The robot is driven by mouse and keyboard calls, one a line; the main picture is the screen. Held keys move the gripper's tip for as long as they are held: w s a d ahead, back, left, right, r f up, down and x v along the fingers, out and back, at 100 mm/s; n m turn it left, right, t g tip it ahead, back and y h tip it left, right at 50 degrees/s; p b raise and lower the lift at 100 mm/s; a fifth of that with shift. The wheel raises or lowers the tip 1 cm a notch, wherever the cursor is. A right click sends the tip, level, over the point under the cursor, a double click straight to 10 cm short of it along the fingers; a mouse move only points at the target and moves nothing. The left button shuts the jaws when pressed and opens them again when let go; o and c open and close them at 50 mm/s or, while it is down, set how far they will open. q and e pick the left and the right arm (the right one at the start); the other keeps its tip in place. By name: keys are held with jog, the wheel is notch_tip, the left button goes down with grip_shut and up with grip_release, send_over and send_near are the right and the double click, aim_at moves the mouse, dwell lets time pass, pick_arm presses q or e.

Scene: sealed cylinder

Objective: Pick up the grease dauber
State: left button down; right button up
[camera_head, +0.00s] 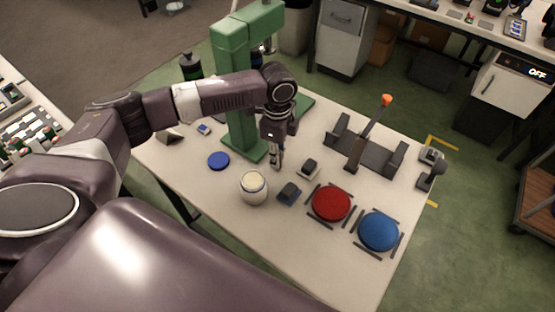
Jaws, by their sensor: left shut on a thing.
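My left gripper (276,156) points down over the middle of the white table, just behind an open jar (254,188) with cream-coloured contents. It is shut on a small, slim thing, most likely the grease dauber, whose shape is mostly hidden by the fingers. I cannot tell whether the held thing touches the table. A blue round lid (218,160) lies flat to the left of the jar. My right gripper is not in view.
A green press (237,90) stands behind the gripper. Two small dark blocks (289,192) (310,167) sit right of the jar. A red disc (331,203) and a blue disc (379,231) lie farther right, before a dark cradle with an orange-tipped lever (371,130). The front table area is clear.

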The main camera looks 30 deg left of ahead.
pick_arm(q)
jog(key=shift+r, duration=0.15)
jog(key=shift+r, duration=0.6)
notch_tip(320, 180, up, 19)
jog(key=b, duration=0.1)
jog(key=shift+f+b, duration=0.2)
jog(key=shift+b, duration=0.15)
dwell(0.3)
